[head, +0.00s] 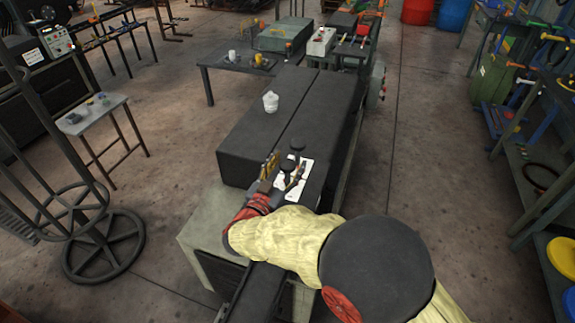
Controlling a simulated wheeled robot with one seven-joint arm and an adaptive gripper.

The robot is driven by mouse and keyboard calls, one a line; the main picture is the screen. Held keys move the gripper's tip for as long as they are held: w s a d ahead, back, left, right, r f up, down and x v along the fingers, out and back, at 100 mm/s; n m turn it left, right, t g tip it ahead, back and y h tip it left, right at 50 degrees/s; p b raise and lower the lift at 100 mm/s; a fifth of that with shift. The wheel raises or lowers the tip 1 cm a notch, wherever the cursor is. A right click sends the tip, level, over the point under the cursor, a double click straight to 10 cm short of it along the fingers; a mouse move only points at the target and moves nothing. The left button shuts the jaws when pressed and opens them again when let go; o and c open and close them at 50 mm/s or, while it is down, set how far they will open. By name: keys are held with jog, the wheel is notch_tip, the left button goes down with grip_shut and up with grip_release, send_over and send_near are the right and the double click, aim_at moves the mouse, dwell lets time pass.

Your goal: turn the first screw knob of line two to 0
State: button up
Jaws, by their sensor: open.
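A white control panel (307,166) is set on the near end of the dark machine top. Small dark round knobs stand on it, one at the back (297,145) and one nearer (286,166). My gripper (280,172) is open, low over the panel's left side, close to the nearer knob. I cannot tell whether it touches that knob. The fingers and red wrist hide part of the panel. The line markings, the scales and the knob settings are too small to read.
The long dark machine top (255,130) carries a white pot (271,101) farther back. A grey table (235,66) with small items stands beyond. A handwheel stand (103,247) is at left, and a tool shelf (540,160) at right. Bare floor lies on both sides.

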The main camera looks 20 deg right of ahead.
jog(key=shift+c, duration=0.6)
jog(key=c, duration=1)
jog(key=shift+n+t+y, duration=0.3)
jog(key=shift+y, duration=0.1)
